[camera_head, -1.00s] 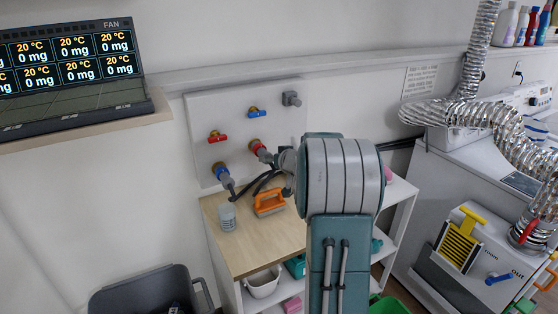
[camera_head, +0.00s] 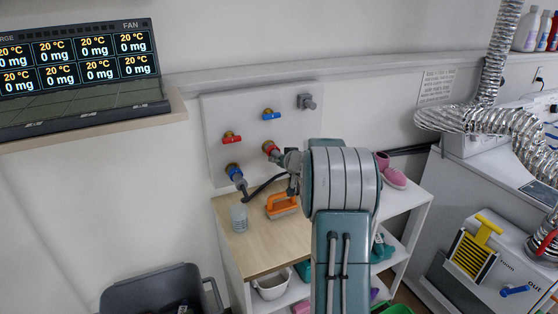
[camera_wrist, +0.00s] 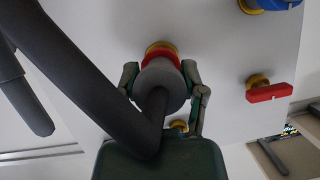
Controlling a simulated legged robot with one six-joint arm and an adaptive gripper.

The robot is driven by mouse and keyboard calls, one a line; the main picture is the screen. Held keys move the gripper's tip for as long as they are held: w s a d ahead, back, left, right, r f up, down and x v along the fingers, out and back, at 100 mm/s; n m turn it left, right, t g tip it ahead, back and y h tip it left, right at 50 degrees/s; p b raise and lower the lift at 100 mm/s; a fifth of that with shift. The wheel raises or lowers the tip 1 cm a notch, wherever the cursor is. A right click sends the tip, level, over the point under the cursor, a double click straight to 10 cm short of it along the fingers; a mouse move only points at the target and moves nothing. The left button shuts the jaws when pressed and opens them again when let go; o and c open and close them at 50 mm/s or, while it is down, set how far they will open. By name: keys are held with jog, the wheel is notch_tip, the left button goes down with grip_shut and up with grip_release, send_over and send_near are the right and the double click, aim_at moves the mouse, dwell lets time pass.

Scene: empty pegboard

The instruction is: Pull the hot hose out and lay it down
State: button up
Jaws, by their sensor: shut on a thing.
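The hot hose is a dark hose with a grey end (camera_wrist: 162,84). That end lies against the red-collared port (camera_head: 271,148) on the white wall panel; I cannot tell whether it is still seated. My gripper (camera_wrist: 163,90) is shut around the grey end, one finger on each side. In the head view my gripper (camera_head: 290,162) is partly hidden by my arm. The dark hose (camera_wrist: 75,75) bends away from the grey end across the wrist view.
A red valve handle (camera_head: 232,140) and a blue one (camera_head: 271,115) sit above the ports. Below, a wooden shelf top (camera_head: 262,245) holds a grey cup (camera_head: 239,217) and an orange-handled brush (camera_head: 281,205). Pink shoes (camera_head: 392,176) stand right; bare wood shows in front.

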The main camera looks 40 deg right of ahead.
grip_shut()
jog(key=shift+s+a, duration=0.15)
jog(key=shift+s, duration=0.6)
jog(key=shift+s+a, duration=0.15)
jog(key=shift+s, duration=0.6)
dwell(0.4)
jog(key=shift+s+a, duration=0.3)
jog(key=shift+s, duration=0.75)
jog(key=shift+s+a, duration=0.25)
jog(key=shift+s, duration=0.8)
